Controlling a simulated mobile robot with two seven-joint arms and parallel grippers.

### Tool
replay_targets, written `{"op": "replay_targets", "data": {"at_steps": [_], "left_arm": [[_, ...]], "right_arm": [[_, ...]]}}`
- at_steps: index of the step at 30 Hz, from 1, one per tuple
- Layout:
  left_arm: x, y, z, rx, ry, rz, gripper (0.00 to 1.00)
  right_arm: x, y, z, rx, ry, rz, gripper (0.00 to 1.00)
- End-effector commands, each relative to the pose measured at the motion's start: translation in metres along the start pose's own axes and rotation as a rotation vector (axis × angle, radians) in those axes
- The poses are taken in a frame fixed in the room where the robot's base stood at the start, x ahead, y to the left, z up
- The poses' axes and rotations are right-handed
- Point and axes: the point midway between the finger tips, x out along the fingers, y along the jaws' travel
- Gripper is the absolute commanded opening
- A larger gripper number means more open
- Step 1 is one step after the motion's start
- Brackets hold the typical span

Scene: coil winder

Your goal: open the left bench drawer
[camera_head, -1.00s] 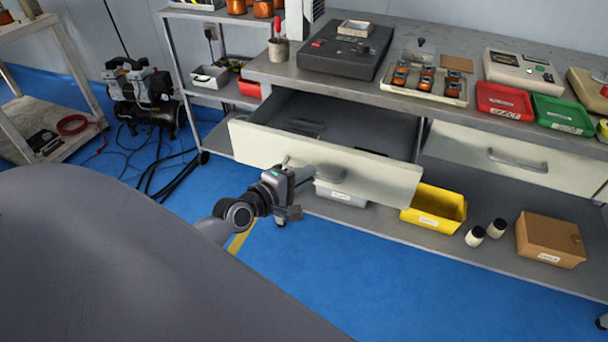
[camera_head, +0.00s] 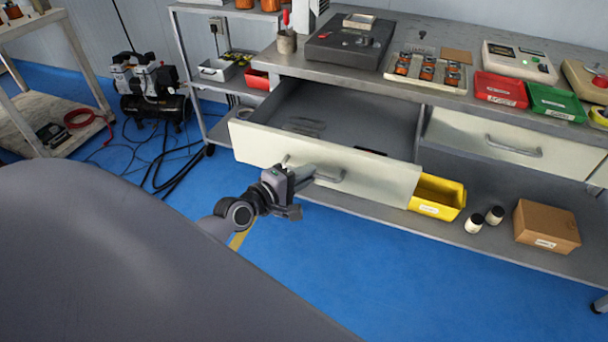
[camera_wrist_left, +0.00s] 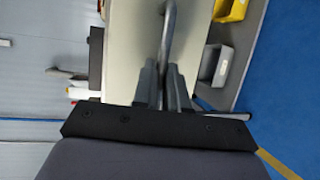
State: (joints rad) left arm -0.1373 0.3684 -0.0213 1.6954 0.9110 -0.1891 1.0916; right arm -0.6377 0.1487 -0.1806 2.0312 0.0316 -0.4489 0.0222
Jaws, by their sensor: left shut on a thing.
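The left bench drawer (camera_head: 375,187) stands well out from under the bench top in the head view, with its grey inside showing. A few flat items lie in it. Its bar handle (camera_head: 331,177) is on the cream front. My left gripper (camera_head: 303,174) is at the left part of this handle, shut on it. In the left wrist view the two fingers (camera_wrist_left: 166,88) are close together around the handle bar (camera_wrist_left: 168,35), with the drawer front (camera_wrist_left: 128,50) behind. My right gripper is not in view.
The closed right drawer (camera_head: 560,155) is beside it. A yellow bin (camera_head: 437,197), two small jars and a cardboard box (camera_head: 547,226) stand on the lower shelf. A compressor (camera_head: 150,90) with cables is on the floor at left. The blue floor in front is clear.

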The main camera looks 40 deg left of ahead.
Motion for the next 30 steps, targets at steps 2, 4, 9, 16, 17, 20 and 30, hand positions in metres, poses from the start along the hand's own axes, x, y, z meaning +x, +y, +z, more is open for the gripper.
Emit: {"op": "replay_targets", "data": {"at_steps": [2,4,9,16,17,20,30], "left_arm": [[0.000,0.000,0.001,0.000,-0.002,-0.001,0.00],[0.000,0.000,0.001,0.000,-0.002,-0.001,0.22],[0.000,0.000,0.001,0.000,-0.001,0.000,0.38],[-0.002,0.000,0.000,0.000,0.000,0.000,0.38],[-0.004,0.000,0.000,0.000,0.000,-0.001,0.38],[-0.012,0.000,0.000,0.000,0.000,-0.001,0.38],[-0.056,-0.001,0.000,0.001,-0.001,-0.003,0.38]], "right_arm": [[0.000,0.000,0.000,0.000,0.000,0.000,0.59],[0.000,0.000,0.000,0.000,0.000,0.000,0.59],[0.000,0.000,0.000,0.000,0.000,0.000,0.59],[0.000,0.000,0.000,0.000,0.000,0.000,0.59],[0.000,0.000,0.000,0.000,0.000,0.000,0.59],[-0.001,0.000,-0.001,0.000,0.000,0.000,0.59],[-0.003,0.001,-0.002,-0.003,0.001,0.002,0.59]]}}
